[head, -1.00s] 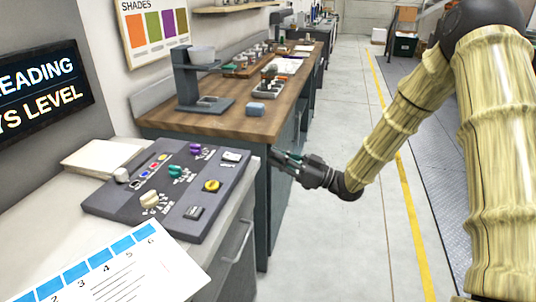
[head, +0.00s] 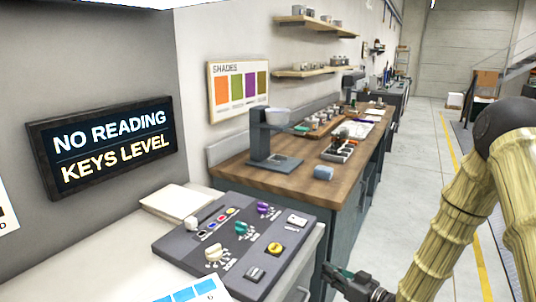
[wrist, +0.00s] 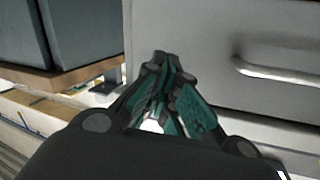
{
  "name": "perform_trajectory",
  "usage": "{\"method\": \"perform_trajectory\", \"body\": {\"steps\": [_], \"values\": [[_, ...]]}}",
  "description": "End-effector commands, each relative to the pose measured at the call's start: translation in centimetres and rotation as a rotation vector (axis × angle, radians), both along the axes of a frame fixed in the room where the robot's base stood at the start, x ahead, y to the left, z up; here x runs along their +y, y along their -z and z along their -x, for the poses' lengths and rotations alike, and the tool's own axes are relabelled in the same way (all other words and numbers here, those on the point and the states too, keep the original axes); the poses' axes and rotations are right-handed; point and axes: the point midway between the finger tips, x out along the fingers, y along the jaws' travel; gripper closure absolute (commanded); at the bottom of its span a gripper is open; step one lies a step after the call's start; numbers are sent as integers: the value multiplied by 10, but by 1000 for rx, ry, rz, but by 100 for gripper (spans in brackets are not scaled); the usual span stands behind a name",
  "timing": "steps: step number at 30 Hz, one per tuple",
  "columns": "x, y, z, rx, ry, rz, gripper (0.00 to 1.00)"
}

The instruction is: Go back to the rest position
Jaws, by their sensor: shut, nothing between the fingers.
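My gripper (head: 338,274) shows at the bottom of the head view, low beside the front of the counters and right of the control panel. It is dark with teal finger pads. In the wrist view my gripper (wrist: 165,62) has its fingers together with nothing between them. A pale drawer front with a metal handle (wrist: 275,72) lies beyond the fingers there. My arm, in a pale ribbed cover, enters from the right of the head view.
A grey control panel (head: 215,262) with coloured knobs sits on the near counter. A wall display (head: 110,145) reads "NO READING KEYS LEVEL". The floor (head: 405,160) at right is clear.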

Motion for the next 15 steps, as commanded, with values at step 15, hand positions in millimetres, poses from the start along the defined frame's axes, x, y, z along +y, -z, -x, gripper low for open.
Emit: {"method": "perform_trajectory", "body": {"steps": [15], "values": [[-3,180,156,648,258,300,100]]}}
